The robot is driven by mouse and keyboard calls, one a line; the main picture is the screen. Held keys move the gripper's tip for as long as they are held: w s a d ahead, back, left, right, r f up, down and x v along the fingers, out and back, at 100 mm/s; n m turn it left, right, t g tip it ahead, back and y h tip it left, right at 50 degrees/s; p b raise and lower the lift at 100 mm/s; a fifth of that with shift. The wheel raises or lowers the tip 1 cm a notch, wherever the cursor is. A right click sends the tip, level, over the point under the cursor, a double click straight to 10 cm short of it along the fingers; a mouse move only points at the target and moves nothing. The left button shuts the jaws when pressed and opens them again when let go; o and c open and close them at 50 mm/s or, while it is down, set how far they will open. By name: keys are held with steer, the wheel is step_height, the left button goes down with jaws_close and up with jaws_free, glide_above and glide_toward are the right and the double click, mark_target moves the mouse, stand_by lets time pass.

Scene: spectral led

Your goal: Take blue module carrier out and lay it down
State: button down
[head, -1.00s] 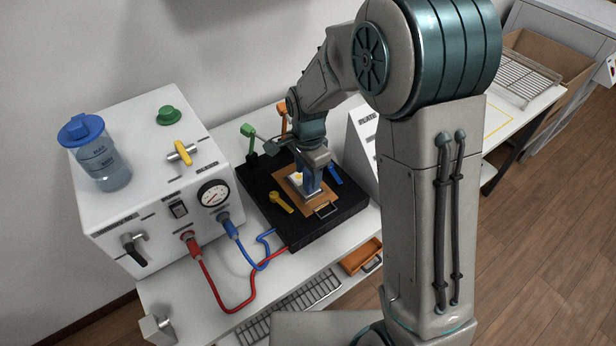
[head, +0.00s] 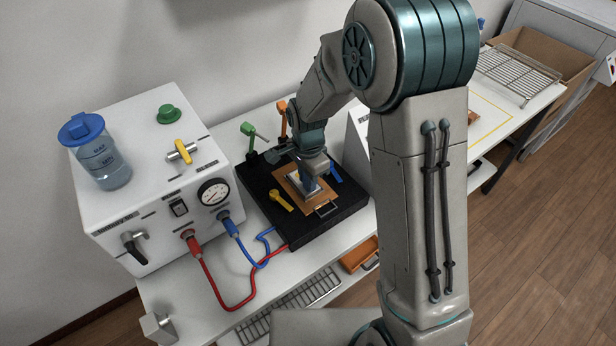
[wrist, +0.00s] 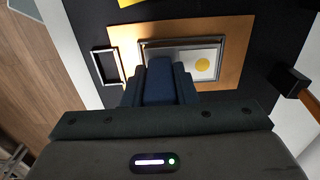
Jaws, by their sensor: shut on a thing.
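My gripper (head: 307,190) points down over the black fixture (head: 330,225) beside the white machine. In the wrist view a dark blue block (wrist: 158,85), which I take for part of the blue module carrier, sits between the fingers of my gripper (wrist: 159,72), which are shut on it. Just beyond it is a silver-rimmed pale panel (wrist: 185,60) with a yellow dot, on a copper-brown plate (wrist: 240,40). A dark handle loop (wrist: 107,66) is at the plate's edge. My fingers hide part of the panel; I cannot tell whether the carrier is raised.
Yellow (head: 281,201), blue (head: 335,172), green (head: 248,129) and orange (head: 282,105) levers surround the plate. Red (head: 205,278) and blue (head: 247,255) hoses run from the machine (head: 130,210).

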steer(key=shift+r, duration=0.15)
steer(key=shift+r+p, duration=0.9)
steer(key=shift+r, duration=0.5)
steer(key=shift+r, duration=0.1)
steer(key=shift+r, duration=0.25)
